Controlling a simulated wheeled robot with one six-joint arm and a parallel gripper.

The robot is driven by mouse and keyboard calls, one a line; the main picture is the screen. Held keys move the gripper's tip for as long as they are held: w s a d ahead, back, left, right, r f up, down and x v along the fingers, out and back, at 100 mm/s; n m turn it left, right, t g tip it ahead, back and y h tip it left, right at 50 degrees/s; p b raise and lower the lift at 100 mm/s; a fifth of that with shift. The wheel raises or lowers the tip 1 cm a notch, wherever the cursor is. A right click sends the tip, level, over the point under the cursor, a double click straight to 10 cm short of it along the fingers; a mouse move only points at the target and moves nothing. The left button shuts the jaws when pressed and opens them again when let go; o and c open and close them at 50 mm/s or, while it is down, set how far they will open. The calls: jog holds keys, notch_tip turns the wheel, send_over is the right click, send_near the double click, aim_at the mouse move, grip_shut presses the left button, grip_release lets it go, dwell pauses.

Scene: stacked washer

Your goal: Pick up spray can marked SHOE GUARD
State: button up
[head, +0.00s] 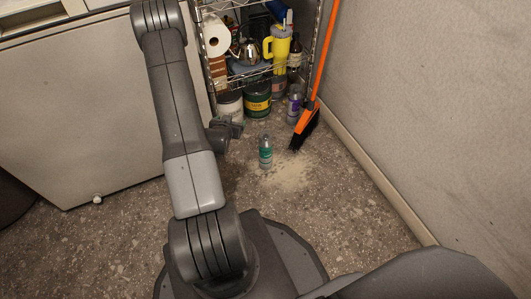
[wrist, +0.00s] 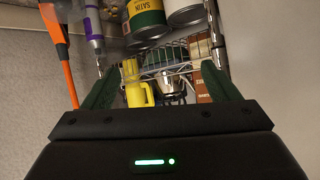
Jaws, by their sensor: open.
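A small can with a teal-green label and a grey top (head: 265,152) stands upright on the speckled floor, beside a pale patch of powder. A can or bottle with a purple label (head: 294,104) stands by the shelf's foot; it also shows in the wrist view (wrist: 94,26). I cannot read SHOE GUARD on either. My gripper (head: 236,128) is left of and behind the teal can, above the floor and partly hidden by my arm. In the wrist view its green-padded fingers (wrist: 158,85) are spread, with nothing held. The teal can does not show there.
A wire shelf (head: 262,72) holds a yellow jug (head: 278,44), a paper roll (head: 216,35) and other goods. Paint tins (head: 257,98) stand below. An orange-handled broom (head: 307,125) leans right, near the wall. A white appliance (head: 80,110) is left. Floor around the teal can is mostly clear.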

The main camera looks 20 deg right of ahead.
aim_at(262, 140)
jog(key=s+d+f+t+h+b, duration=0.1)
jog(key=s+d+f+h, duration=0.15)
jog(key=f, duration=0.25)
jog(key=s+d+f+m+t+h, duration=0.1)
jog(key=s+f+h, duration=0.1)
jog(key=s+f, duration=0.2)
jog(key=s+d+f+h+b, duration=0.1)
jog(key=s+d+f+h, duration=0.15)
jog(key=f, duration=0.25)
jog(key=shift+m, duration=0.3)
jog(key=b+x, duration=0.1)
jog(key=x, duration=0.4)
jog(key=b+x, duration=0.1)
jog(key=x, duration=0.2)
jog(key=shift+w+r+b, duration=0.15)
jog(key=shift+r+b, duration=0.1)
jog(key=shift+b, duration=0.05)
jog(key=b+x, duration=0.2)
jog(key=x, duration=0.2)
jog(key=shift+d, duration=0.3)
jog(key=shift+w+d+r+t, duration=0.1)
jog(key=shift+w+d+t, duration=0.1)
jog(key=shift+w+t, duration=0.1)
jog(key=shift+c, duration=0.2)
jog(key=c, duration=1.7)
